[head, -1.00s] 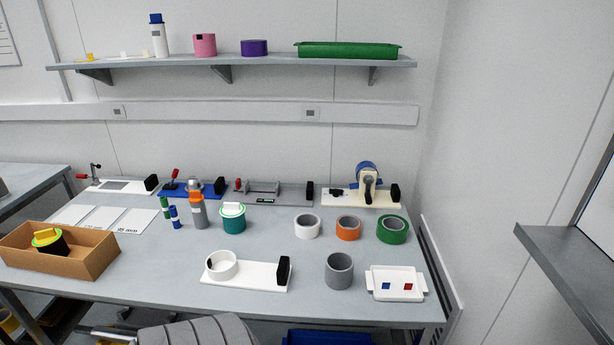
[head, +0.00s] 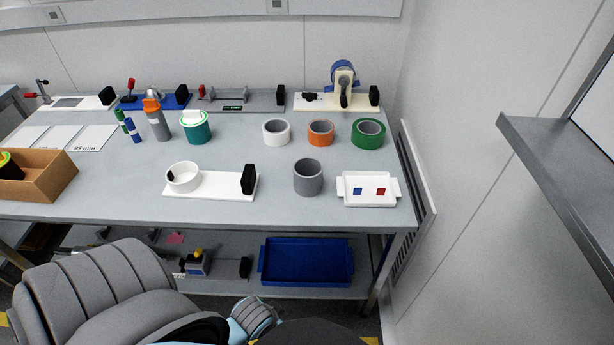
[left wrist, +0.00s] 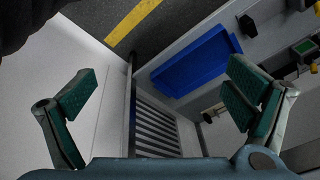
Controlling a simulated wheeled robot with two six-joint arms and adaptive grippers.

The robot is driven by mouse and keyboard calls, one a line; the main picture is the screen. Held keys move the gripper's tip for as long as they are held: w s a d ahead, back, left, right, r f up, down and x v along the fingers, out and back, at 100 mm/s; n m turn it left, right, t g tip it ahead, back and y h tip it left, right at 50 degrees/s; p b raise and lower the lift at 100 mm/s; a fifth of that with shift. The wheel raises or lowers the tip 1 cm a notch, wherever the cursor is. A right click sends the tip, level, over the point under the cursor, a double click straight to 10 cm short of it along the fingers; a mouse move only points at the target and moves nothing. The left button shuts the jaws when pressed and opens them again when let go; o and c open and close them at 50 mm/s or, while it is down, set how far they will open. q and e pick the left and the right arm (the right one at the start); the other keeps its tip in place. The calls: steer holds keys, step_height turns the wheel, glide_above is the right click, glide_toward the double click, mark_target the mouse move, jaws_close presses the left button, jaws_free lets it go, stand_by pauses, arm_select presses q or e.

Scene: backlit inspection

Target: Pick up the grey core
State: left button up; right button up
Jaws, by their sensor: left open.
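The grey core (head: 308,180), a hollow grey cylinder, stands upright on the front part of the grey workbench (head: 225,212) in the head view. It sits between a white base with a white ring and a small white tray. Nothing touches it. My left gripper (left wrist: 166,98) shows in the left wrist view, its green-padded fingers spread wide with nothing between them. It is apart from the core, which is not seen in that view. In the head view only parts of my arm show at the bottom, below the bench edge. My right gripper is not in view.
The white ring fixture (head: 212,186) is left of the core and the white tray (head: 368,190) is right. White (head: 276,133), orange (head: 320,133) and green (head: 368,134) rolls stand behind. A blue tray (head: 306,262) lies on the lower shelf. A metal ledge (head: 560,190) juts in at right.

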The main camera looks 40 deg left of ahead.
arm_select(q)
steer(key=w+d+r+n+t+h+b, duration=0.2)
steer(key=w+d+r+n+t+h, duration=0.45)
steer(key=w+r, duration=0.4)
steer(key=n+t+y, duration=0.8)
steer(key=n+y, duration=0.3)
steer(key=n, duration=2.3)
glide_toward(301, 180)
steer(key=shift+w+r, duration=0.15)
steer(key=shift+w, duration=0.25)
steer(key=b+x, duration=0.1)
steer(key=x, duration=0.6)
steer(key=shift+w+a, duration=0.2)
steer(key=shift+w, duration=0.2)
steer(key=w, duration=0.1)
steer(key=w+a+f+b, duration=0.1)
steer(key=w, duration=0.1)
steer(key=w+b, duration=0.1)
steer(key=w, duration=0.1)
steer(key=shift+a+f, duration=0.15)
steer(key=shift+f, duration=0.05)
steer(key=shift+w+a, duration=0.1)
steer(key=shift+w, duration=0.25)
steer(key=shift+r, duration=0.1)
